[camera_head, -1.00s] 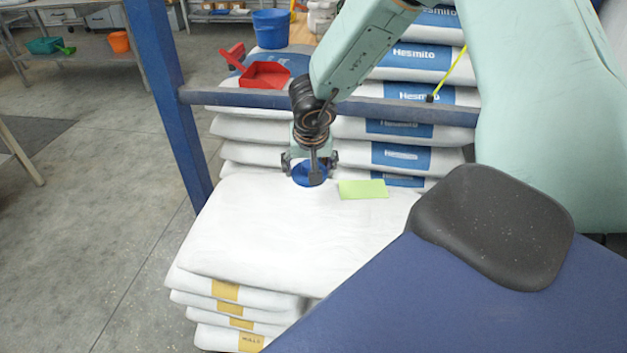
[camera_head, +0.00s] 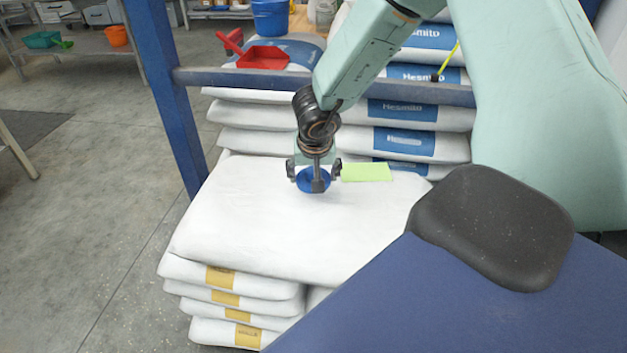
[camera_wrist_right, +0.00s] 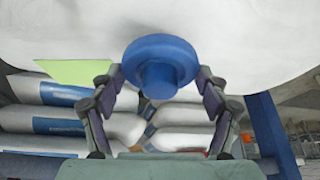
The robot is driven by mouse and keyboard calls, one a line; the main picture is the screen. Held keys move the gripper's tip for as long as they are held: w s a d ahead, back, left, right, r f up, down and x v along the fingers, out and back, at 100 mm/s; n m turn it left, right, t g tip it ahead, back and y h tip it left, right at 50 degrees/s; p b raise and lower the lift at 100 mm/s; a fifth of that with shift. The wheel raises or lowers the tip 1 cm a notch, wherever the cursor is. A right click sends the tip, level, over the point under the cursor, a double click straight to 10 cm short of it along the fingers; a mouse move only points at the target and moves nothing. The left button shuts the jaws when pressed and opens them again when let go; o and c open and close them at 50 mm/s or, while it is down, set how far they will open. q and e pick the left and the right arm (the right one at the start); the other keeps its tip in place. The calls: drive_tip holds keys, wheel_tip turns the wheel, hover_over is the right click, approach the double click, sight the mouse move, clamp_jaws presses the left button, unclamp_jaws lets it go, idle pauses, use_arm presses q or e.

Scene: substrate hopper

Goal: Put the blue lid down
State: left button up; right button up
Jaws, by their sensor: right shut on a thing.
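The blue lid (camera_head: 309,184) is a round disc at the fingertips of my right gripper (camera_head: 316,176), over the top white sack (camera_head: 260,222) of the front stack. In the right wrist view the lid (camera_wrist_right: 160,62) shows its round knob, which lies between the two fingers of my right gripper (camera_wrist_right: 160,82). The gripper is shut on the lid. Whether the lid touches the sack cannot be told. My left gripper is not in view.
A light green sheet (camera_head: 366,172) lies just right of the lid. A blue rail (camera_head: 250,82) and post (camera_head: 165,100) stand behind and left. A red scoop (camera_head: 262,57) lies on the rear sacks, near a blue bucket (camera_head: 270,17).

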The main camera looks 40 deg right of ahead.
wheel_tip(320, 180, down, 3)
drive_tip(key=shift+f+b, duration=0.1)
drive_tip(key=shift+b, duration=0.8)
drive_tip(key=shift+r, duration=0.2)
drive_tip(key=shift+f, duration=0.2)
drive_tip(key=o, duration=0.8)
drive_tip(key=shift+o, duration=0.2)
drive_tip(key=shift+r, duration=0.1)
